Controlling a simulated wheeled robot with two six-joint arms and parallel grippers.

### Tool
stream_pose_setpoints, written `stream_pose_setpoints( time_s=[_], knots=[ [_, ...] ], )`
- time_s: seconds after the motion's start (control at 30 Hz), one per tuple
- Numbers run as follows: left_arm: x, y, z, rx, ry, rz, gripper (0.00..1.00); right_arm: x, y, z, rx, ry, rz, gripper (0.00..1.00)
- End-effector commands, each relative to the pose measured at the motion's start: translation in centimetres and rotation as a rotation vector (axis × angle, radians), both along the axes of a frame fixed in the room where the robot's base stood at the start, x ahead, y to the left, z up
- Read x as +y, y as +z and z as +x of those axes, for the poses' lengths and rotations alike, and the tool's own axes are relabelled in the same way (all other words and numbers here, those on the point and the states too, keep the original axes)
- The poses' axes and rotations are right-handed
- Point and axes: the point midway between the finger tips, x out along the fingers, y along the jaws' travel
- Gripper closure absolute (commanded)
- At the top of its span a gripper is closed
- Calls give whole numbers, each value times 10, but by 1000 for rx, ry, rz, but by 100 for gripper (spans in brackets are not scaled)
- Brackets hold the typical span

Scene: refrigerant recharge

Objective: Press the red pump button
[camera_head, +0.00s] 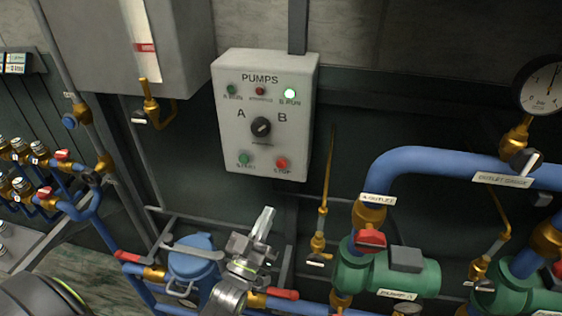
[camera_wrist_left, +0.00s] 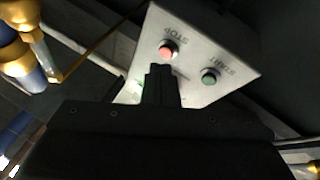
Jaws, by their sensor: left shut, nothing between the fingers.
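The red STOP button (camera_head: 281,163) is at the lower right of the white PUMPS control box (camera_head: 228,135) on the wall. A green START button (camera_head: 243,159) is to its left. In the left wrist view the box appears turned over, with the red button (camera_wrist_left: 168,49) just past my fingertips and the green button (camera_wrist_left: 209,76) to its right. My left gripper (camera_head: 265,222) is shut and empty, below and in front of the box, apart from the red button in the head view. It also shows in the left wrist view (camera_wrist_left: 160,70). My right gripper is out of view.
Blue pipes (camera_head: 450,163) and a green pump (camera_head: 365,272) are on the right. A blue filter housing (camera_head: 192,258) stands beside my left gripper.

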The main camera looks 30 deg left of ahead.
Motion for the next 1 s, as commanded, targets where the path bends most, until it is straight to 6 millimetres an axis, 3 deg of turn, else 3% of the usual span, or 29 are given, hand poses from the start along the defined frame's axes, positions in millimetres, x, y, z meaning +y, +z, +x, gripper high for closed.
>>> stream_pose_setpoints(
  time_s=[0.03,0.1,0.27,0.73,1.0],
  knots=[
    [-4,19,-2,-74,-17,-12,100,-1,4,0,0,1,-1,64],
    [-8,38,-7,-160,-39,-25,100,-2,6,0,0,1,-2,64],
    [-13,60,-15,-274,-71,-41,100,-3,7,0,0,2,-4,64],
    [-13,62,-14,-292,-76,-44,100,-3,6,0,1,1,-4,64],
    [-6,61,15,-293,-77,-41,100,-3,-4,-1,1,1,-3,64]
  ],
)
